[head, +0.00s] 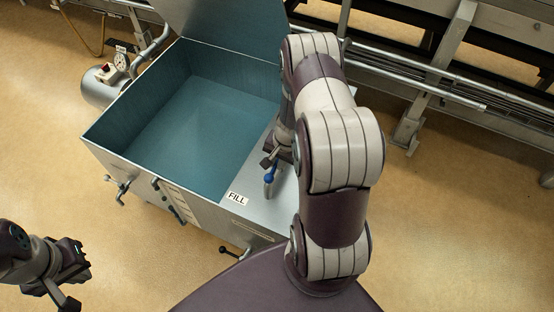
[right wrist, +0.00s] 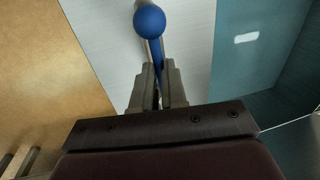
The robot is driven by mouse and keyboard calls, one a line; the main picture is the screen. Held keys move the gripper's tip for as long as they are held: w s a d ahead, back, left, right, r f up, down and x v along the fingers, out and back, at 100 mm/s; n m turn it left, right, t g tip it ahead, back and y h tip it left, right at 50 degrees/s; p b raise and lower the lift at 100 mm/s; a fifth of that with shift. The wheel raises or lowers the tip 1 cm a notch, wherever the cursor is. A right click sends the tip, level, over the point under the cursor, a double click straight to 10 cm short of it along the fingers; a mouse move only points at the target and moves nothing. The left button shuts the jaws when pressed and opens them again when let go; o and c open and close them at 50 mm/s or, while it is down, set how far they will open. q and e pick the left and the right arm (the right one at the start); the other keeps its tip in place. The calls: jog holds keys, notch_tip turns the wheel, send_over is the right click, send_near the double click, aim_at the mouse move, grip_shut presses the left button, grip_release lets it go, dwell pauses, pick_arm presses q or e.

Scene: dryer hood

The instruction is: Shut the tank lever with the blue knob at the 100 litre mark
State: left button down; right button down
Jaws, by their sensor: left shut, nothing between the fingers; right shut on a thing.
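The blue-knobbed lever (head: 269,178) stands on the tank's grey top ledge beside the FILL label (head: 237,199). In the right wrist view, its round blue knob (right wrist: 150,21) is beyond the fingertips and its blue shaft runs between the fingers. My right gripper (head: 270,160) is shut on this lever; it also shows in the right wrist view (right wrist: 158,88). The open tank (head: 118,165) has a blue-green inside; I cannot read a water level or a 100 litre mark. My left gripper (head: 76,270) is shut and empty, low at the left, apart from the tank.
Small dark-tipped handles (head: 122,190) stick out of the tank's front. Another dark-knobbed lever (head: 235,254) is low at its front right. A gauge (head: 120,60) and a metal cylinder (head: 103,88) stand at the tank's left. Metal rails (head: 430,72) run behind. The floor at the right is clear.

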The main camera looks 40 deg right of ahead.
jog(key=d+n+g+y+b, duration=0.1)
jog(key=d+n+g+b, duration=0.2)
jog(key=n, duration=1.4)
jog(key=shift+s+d+n+b, duration=0.4)
jog(key=shift+d+b, duration=0.5)
jog(key=shift+d, duration=0.7)
jog(key=shift+r, duration=0.1)
jog(key=c, duration=1.2)
grip_release()
jog(key=shift+s, duration=0.1)
jog(key=shift+o, duration=0.2)
notch_tip(320, 180, up, 12)
jog(key=w+d+p, duration=0.1)
jog(key=d, duration=0.1)
jog(key=shift+r, duration=0.2)
jog(key=shift+w+d, duration=0.1)
